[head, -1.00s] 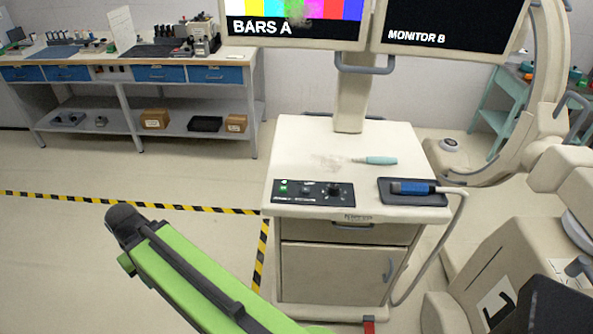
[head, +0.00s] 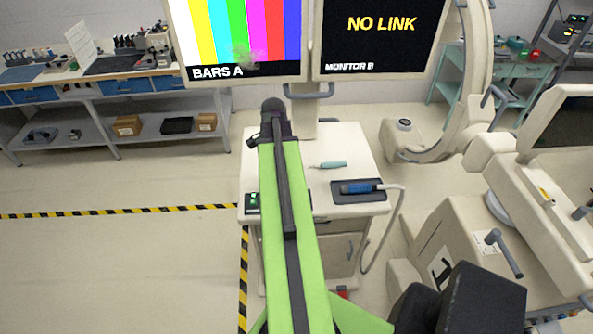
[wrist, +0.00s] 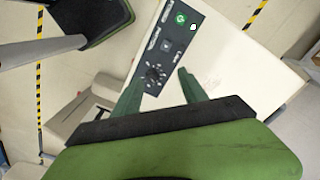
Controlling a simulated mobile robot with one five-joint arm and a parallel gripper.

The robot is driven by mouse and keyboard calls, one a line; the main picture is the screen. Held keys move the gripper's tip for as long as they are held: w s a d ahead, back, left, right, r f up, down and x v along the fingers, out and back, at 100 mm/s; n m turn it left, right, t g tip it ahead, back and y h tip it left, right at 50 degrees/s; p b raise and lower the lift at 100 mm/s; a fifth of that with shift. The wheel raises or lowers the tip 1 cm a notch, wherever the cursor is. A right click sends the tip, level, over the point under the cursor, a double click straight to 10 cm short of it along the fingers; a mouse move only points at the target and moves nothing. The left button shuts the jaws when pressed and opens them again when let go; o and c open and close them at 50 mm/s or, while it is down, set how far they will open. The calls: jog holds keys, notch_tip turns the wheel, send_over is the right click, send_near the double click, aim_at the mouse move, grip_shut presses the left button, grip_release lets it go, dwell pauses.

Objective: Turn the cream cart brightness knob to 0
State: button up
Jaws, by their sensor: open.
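The cream cart (head: 350,147) stands in the middle of the head view. Its black control panel (head: 252,203) is mostly hidden behind my green arm there, and the knob is hidden. In the wrist view the panel (wrist: 174,34) shows a lit green button, a second button and the dark round brightness knob (wrist: 155,74) with white marks around it. My gripper (wrist: 161,73) is open and empty, its green fingers spread on either side of the knob in the picture. I cannot tell the height gap or the knob's exact setting. My gripper is hidden in the head view.
A blue-handled probe (head: 358,188) lies on a dark pad at the cart's right, its cable hanging down. A teal-handled tool (head: 332,164) lies behind it. Two monitors rise behind: colour bars (head: 240,40) and "NO LINK" (head: 382,24). Large cream equipment (head: 470,235) stands right.

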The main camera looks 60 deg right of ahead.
jog(key=s+d+r+m, duration=0.2)
jog(key=s+d+r, duration=0.1)
jog(key=s+d, duration=0.15)
jog(key=f+b, duration=0.5)
jog(key=f, duration=0.1)
jog(key=f+b, duration=1.1)
jog(key=f, duration=0.1)
jog(key=shift+a+b, duration=0.3)
jog(key=shift+b, duration=0.1)
jog(key=shift+r, duration=0.1)
